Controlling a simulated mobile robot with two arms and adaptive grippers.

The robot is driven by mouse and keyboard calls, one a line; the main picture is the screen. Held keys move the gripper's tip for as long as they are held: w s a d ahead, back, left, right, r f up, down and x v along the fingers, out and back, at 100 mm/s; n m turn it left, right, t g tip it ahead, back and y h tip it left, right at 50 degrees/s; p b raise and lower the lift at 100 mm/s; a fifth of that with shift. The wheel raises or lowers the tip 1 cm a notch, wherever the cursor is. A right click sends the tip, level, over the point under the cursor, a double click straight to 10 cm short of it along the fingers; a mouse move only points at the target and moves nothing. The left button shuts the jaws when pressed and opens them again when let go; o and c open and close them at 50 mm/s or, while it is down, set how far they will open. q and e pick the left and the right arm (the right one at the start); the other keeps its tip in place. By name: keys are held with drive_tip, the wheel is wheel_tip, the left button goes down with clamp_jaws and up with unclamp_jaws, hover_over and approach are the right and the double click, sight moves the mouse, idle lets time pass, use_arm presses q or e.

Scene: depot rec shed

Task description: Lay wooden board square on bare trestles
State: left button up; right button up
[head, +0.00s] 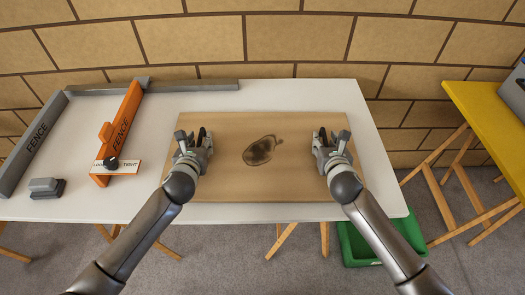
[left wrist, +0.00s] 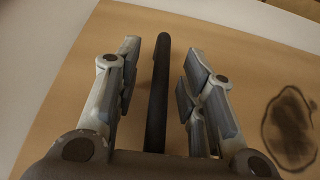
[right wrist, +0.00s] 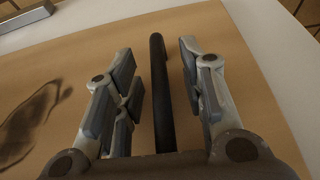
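The wooden board (head: 285,182) lies flat on a white table (head: 250,212) and bears a dark burn-like stain (head: 259,150). A black bar-shaped handle (left wrist: 158,90) stands at its left end and another (right wrist: 160,95) at its right end. My left gripper (head: 195,138) is over the board's left end, its fingers open on either side of the left handle with gaps showing. My right gripper (head: 333,140) is likewise open around the right handle. Wooden trestle legs (head: 282,240) show under the white table; I see no bare trestles.
An orange fence (head: 120,125) with a black knob and a grey fence (head: 35,140) lie on the table left of the board. A small grey block (head: 45,187) is near them. A green crate (head: 355,245) is on the floor; a yellow table (head: 490,110) stands at right.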

use_arm(q)
drive_tip(key=shift+c, duration=0.3)
use_arm(e)
drive_tip(key=shift+c, duration=0.3)
use_arm(q)
clamp_jaws()
use_arm(e)
clamp_jaws()
use_arm(q)
drive_tip(key=shift+w+r, duration=0.1)
drive_tip(key=shift+r, duration=0.1)
use_arm(e)
drive_tip(key=shift+w+r, duration=0.1)
drive_tip(key=shift+r, duration=0.1)
